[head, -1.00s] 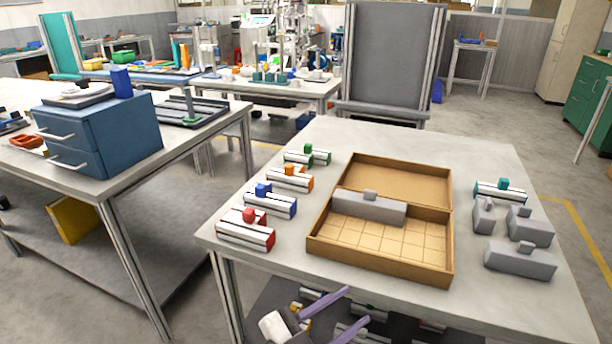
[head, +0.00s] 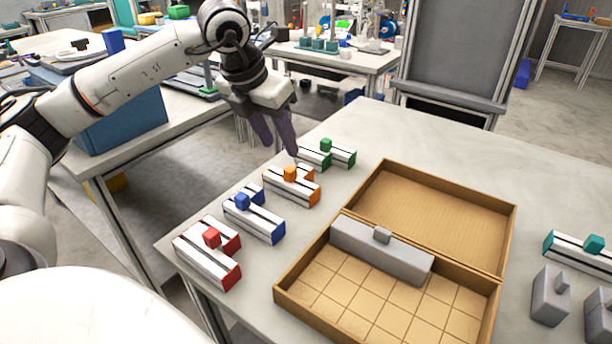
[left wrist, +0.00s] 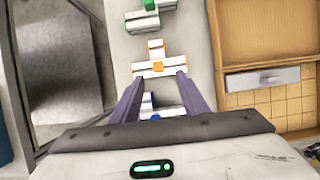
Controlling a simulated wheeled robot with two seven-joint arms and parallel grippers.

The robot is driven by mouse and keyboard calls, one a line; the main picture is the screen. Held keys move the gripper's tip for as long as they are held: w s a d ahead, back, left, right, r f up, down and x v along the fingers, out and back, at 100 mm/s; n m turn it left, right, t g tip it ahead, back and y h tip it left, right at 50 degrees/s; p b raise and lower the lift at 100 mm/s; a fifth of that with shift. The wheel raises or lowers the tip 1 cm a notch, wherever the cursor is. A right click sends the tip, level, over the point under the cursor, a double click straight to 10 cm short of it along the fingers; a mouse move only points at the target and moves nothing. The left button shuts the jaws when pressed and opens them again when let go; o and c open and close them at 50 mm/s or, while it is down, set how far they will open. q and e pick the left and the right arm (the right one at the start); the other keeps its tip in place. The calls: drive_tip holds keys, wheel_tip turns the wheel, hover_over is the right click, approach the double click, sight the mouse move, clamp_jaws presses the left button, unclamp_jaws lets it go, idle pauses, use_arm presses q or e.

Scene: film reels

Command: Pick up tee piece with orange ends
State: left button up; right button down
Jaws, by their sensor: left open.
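The tee piece with orange ends (head: 292,185) lies on the table between the green-ended and blue-ended pieces. It is white with a dark stripe and an orange knob on top. It also shows in the left wrist view (left wrist: 158,62), ahead of the fingertips. My left gripper (head: 281,146) is open and empty, above the table's left edge, just behind the orange tee in the head view. In the left wrist view its two purple fingers (left wrist: 158,84) are spread, pointing toward the orange piece. My right gripper is not in view.
The green-ended piece (head: 328,154), blue-ended piece (head: 254,217) and red-ended piece (head: 208,254) lie in the same row. More grey blocks (head: 551,296) and a teal-ended piece (head: 580,250) lie farther right.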

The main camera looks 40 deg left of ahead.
sight(292, 167)
use_arm(q)
drive_tip(key=shift+w+a+x, duration=0.1)
drive_tip(key=shift+w+x, duration=0.05)
drive_tip(key=shift+x, duration=2.3)
drive_tip(key=shift+w+a+x, duration=0.1)
drive_tip(key=shift+a+x, duration=0.05)
drive_tip(key=shift+x, duration=2.3)
drive_tip(key=shift+r, duration=0.25)
clamp_jaws()
